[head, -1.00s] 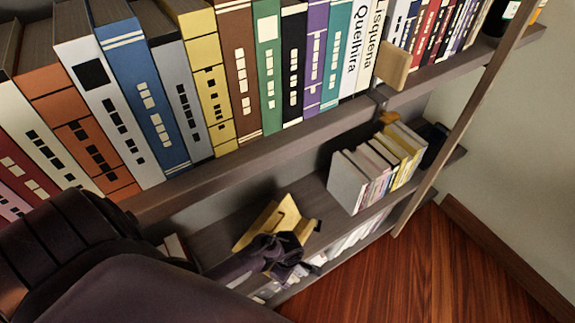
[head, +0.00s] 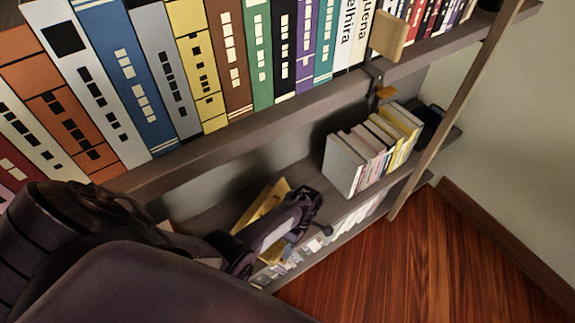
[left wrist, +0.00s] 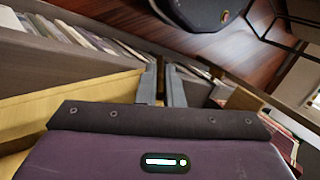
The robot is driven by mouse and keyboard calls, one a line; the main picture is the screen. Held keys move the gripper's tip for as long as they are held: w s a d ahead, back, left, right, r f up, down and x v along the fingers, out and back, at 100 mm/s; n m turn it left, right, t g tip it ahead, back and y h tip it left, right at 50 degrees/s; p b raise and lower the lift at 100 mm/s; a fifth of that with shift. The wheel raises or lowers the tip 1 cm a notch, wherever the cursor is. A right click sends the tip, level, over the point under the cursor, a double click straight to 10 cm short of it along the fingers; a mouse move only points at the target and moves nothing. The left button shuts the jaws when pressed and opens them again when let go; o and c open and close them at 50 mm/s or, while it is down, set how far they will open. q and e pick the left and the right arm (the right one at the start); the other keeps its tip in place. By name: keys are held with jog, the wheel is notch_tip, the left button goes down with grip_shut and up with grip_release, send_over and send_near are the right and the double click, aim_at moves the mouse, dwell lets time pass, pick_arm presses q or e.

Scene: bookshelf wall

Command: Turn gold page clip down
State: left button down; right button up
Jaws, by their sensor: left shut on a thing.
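The gold page clip (head: 262,208) is a flat, bent, gold-coloured piece over the middle shelf, tilted up in the head view. My left gripper (head: 304,205) covers much of its right side. In the left wrist view the gold page clip (left wrist: 70,98) is a broad yellowish surface reaching from the left to the fingers. My left gripper (left wrist: 162,80) is shut on it there, its two grey fingers close together. The exact contact is partly hidden. My right gripper is in neither view.
Large books (head: 130,85) fill the upper shelf (head: 250,128). A wooden block (head: 388,36) and a dark bracket (head: 373,80) are at its edge. Small books (head: 372,150) stand right of my gripper on the middle shelf. A slanted post (head: 455,115) rises at the right, beside open floor (head: 400,265).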

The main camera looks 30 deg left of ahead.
pick_arm(q)
jog(key=shift+w+f+g+b, duration=0.15)
jog(key=shift+w+g+b, duration=0.05)
jog(key=shift+g+b, duration=0.15)
jog(key=c, duration=1.6)
grip_release()
jog(key=shift+o, duration=0.2)
jog(key=v, duration=0.8)
jog(key=shift+p, duration=0.35)
jog(key=shift+a, duration=0.1)
jog(key=shift+c, duration=0.3)
